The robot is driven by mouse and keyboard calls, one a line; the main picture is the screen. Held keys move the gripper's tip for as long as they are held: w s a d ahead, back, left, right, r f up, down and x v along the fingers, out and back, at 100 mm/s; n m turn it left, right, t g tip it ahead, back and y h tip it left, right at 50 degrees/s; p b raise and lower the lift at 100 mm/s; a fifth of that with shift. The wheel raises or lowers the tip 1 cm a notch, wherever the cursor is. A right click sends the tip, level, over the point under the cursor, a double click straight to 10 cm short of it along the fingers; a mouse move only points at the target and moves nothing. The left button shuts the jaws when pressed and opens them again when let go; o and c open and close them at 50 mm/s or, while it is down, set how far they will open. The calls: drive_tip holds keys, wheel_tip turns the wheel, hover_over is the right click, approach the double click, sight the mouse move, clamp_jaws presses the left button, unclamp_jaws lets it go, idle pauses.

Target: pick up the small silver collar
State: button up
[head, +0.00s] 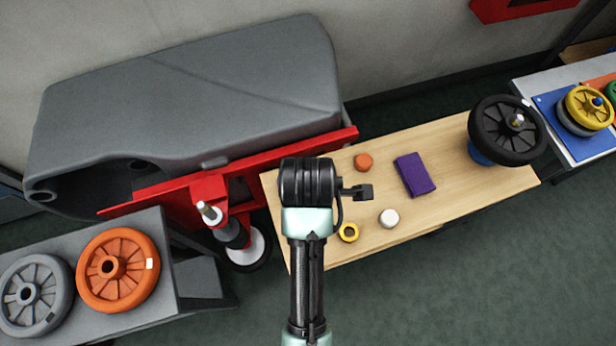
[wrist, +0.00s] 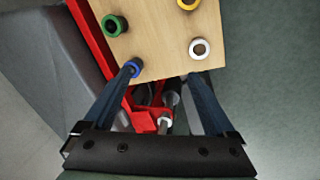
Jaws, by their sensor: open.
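The small silver collar (wrist: 200,48) appears as a pale, whitish ring lying flat near the table's lower right corner in the wrist view. It is the only ring there that fits the name. In the head view my arm covers that part of the table. My gripper (wrist: 163,75) is open, with nothing between its two blue-grey fingers. The collar lies beyond and slightly right of the right fingertip, apart from it in the picture. The left fingertip overlaps the blue ring (wrist: 134,68) in the picture; I cannot tell whether they touch.
The wooden table (head: 450,190) also bears a green ring (wrist: 114,25), a yellow ring (head: 348,232), an orange cap (head: 363,161), a white cap (head: 389,217), a purple block (head: 415,174) and a black wheel (head: 508,130). A red bracket (head: 209,190) with an axle adjoins its left end.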

drive_tip(key=s+f, duration=0.1)
drive_tip(key=f, duration=0.2)
drive_tip(key=s+f+n+g, duration=0.1)
drive_tip(key=s+f, duration=0.1)
drive_tip(key=f, duration=0.1)
drive_tip(key=s+f+g, duration=0.1)
drive_tip(key=s+f, duration=0.1)
drive_tip(key=f, duration=0.1)
drive_tip(key=shift+a+f+n, duration=0.25)
drive_tip(key=shift+f+n, duration=0.15)
drive_tip(key=shift+s+d+f, duration=0.1)
drive_tip(key=shift+s+f, duration=0.05)
drive_tip(key=shift+f, duration=2.9)
clamp_jaws()
